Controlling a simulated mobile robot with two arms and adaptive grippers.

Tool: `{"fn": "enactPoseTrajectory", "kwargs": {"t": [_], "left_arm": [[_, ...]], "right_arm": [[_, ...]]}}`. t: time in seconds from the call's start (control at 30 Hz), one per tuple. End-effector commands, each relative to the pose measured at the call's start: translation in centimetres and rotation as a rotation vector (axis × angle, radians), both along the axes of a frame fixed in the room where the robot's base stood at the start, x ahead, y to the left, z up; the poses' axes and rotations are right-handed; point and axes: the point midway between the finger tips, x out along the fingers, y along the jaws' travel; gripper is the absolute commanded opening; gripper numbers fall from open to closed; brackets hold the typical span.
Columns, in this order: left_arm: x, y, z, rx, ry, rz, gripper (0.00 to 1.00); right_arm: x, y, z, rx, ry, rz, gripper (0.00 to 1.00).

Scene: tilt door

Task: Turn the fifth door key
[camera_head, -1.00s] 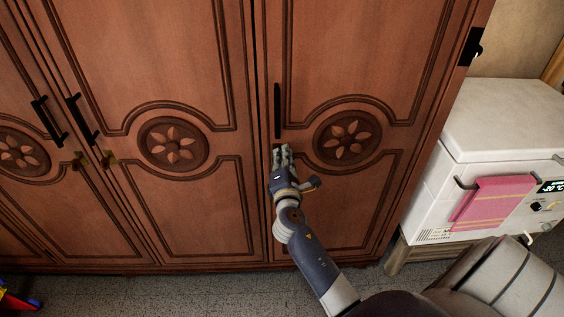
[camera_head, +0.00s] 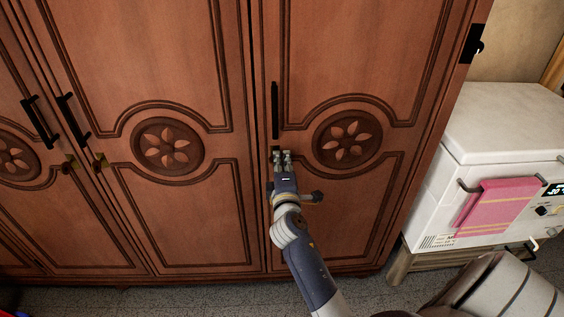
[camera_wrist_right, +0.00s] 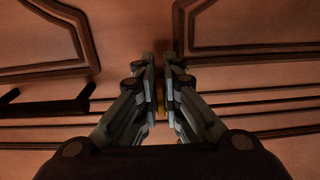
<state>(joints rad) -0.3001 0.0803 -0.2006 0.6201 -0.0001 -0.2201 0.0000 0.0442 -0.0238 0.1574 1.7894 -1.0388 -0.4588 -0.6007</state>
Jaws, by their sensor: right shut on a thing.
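The wardrobe's right door (camera_head: 350,210) is shut, with a tall black handle (camera_head: 275,110) near its left edge. My right gripper (camera_head: 281,154) is at that edge, just below the handle. In the right wrist view, my right gripper (camera_wrist_right: 161,80) is shut on a small yellowish key (camera_wrist_right: 160,97), which sits between the fingers and is mostly hidden by them. Two more keys, a left one (camera_head: 68,166) and a right one (camera_head: 99,161), sit on the doors to the left. My left gripper is not in view.
The black handle (camera_wrist_right: 45,106) also shows left of the fingers in the right wrist view. Bare grey floor (camera_head: 200,298) lies in front.

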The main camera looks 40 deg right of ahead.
Motion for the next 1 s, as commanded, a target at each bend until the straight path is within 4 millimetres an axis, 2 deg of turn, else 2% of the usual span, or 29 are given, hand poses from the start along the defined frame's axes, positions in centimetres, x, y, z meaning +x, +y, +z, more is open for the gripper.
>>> {"fn": "enactPoseTrajectory", "kwargs": {"t": [0.33, 0.4, 0.43, 0.77, 0.87, 1.0], "left_arm": [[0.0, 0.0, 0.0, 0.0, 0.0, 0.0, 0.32], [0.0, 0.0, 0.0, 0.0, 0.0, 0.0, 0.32], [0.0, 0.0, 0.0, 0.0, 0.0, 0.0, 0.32], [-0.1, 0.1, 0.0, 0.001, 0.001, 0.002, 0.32], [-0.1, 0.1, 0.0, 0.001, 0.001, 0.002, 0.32], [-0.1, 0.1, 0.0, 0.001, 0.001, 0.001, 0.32]], "right_arm": [[0.0, 0.0, -0.1, 0.004, 0.0, -0.001, 0.0], [0.0, 0.0, -0.1, 0.003, 0.001, -0.001, 0.21], [0.0, 0.0, -0.1, 0.003, 0.001, -0.001, 0.27], [-0.1, 0.1, -0.1, 0.002, 0.0, 0.0, 0.27], [-0.7, 0.5, -0.1, 0.003, 0.001, 0.0, 0.27], [-2.6, 1.6, -0.2, 0.005, 0.002, 0.0, 0.27]]}}
